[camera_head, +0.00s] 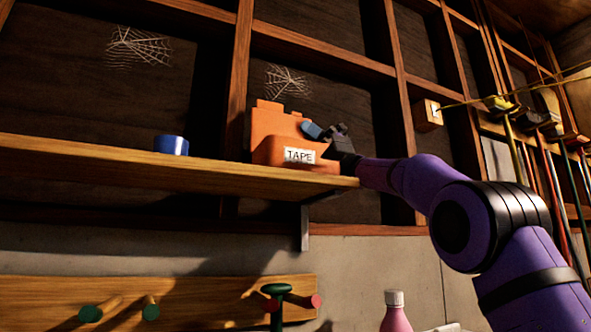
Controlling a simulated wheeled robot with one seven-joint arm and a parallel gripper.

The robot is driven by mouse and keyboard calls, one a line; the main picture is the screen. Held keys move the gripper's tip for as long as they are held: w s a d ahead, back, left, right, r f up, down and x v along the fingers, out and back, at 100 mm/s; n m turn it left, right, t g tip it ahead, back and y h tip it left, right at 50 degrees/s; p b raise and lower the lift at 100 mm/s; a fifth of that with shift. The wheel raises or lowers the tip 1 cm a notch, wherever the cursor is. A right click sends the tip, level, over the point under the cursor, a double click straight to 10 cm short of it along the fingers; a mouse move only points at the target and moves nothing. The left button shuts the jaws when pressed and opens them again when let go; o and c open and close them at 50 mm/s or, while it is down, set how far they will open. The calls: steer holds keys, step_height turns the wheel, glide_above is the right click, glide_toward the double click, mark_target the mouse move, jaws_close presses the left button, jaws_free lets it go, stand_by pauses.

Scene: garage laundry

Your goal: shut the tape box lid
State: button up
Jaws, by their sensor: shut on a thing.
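The orange tape box (268,153) stands on the wooden shelf near its right end, with a white label reading TAPE on its front. Its orange lid (272,122) stands raised above the box, with small tabs along the top edge. My gripper (324,131) comes in from the right at the lid's right edge, above the box's right part. Its jaws look shut on the lid's edge, and a blue-grey fingertip shows against the lid. The exact contact is small and partly hidden. The inside of the box is not visible from this low angle.
A blue roll (171,145) sits on the shelf (100,162) left of the box, with clear shelf between them. Wooden wall studs rise behind. Below are a peg rail (200,298) and a pink bottle (395,314). Long-handled tools hang at the right.

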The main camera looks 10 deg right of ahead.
steer(key=shift+s+d+n+g+h, duration=0.15)
steer(key=shift+s+n+g, duration=0.15)
steer(key=shift+n+g, duration=0.35)
steer(key=shift+s+n+g+h, duration=0.15)
steer(key=shift+s+n+g, duration=0.2)
steer(key=shift+n, duration=0.5)
steer(key=shift+s+d+f+n+g+h, duration=0.15)
steer(key=shift+s+n+g+h, duration=0.65)
steer(key=shift+n, duration=0.85)
steer(key=shift+s+d+f+n+g+h, duration=0.15)
steer(key=shift+s+n+g+h, duration=0.3)
steer(key=shift+n+g, duration=0.95)
steer(key=shift+s+d+f+n+g+h, duration=0.15)
steer(key=shift+s+n+g+h, duration=0.45)
steer(key=shift+n, duration=1.25)
steer(key=shift+s, duration=0.15)
steer(key=o, duration=0.8)
steer(key=shift+w+d, duration=0.2)
steer(key=shift+d, duration=0.95)
steer(key=shift+w+d, duration=0.25)
steer(key=shift+d, duration=0.85)
steer(key=shift+w+d, duration=0.2)
steer(key=shift+d, duration=0.95)
